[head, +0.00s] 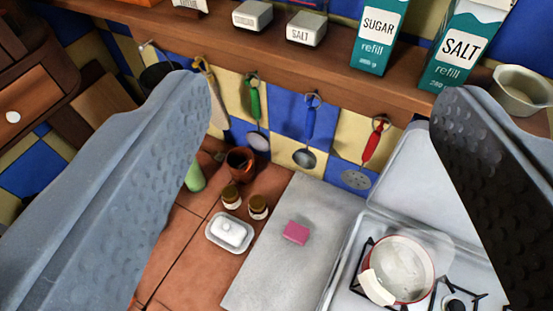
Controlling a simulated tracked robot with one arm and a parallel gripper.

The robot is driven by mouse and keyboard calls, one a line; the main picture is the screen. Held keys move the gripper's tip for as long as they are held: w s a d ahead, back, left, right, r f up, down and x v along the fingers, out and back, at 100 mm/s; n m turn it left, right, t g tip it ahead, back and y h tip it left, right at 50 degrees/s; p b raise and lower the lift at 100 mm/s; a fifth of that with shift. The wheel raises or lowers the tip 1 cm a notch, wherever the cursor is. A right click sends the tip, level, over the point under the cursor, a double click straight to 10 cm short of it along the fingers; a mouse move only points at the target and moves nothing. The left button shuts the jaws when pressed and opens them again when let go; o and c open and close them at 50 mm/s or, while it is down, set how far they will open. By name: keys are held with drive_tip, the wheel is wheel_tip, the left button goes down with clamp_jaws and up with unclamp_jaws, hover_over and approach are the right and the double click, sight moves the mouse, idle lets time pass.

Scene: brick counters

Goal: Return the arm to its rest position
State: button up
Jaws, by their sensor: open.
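My gripper (325,105) is open, with one broad grey finger at the left and one darker finger at the right of the head view. Nothing is between the fingers. They hang high above the counter, in front of the shelf and the tiled wall. My arm's other parts are not in view.
A wooden shelf (330,83) carries a sugar refill carton (379,35), a salt refill carton (462,45) and small tins. Utensils hang below it. On the counter are a white butter dish (230,233), a pink block (296,232), jars, and a stove with a pot (402,266).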

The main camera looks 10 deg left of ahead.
drive_tip(key=shift+d, duration=0.1)
wheel_tip(320, 180, down, 8)
drive_tip(key=b, duration=0.8)
drive_tip(key=shift+f, duration=0.25)
drive_tip(key=shift+s, duration=0.1)
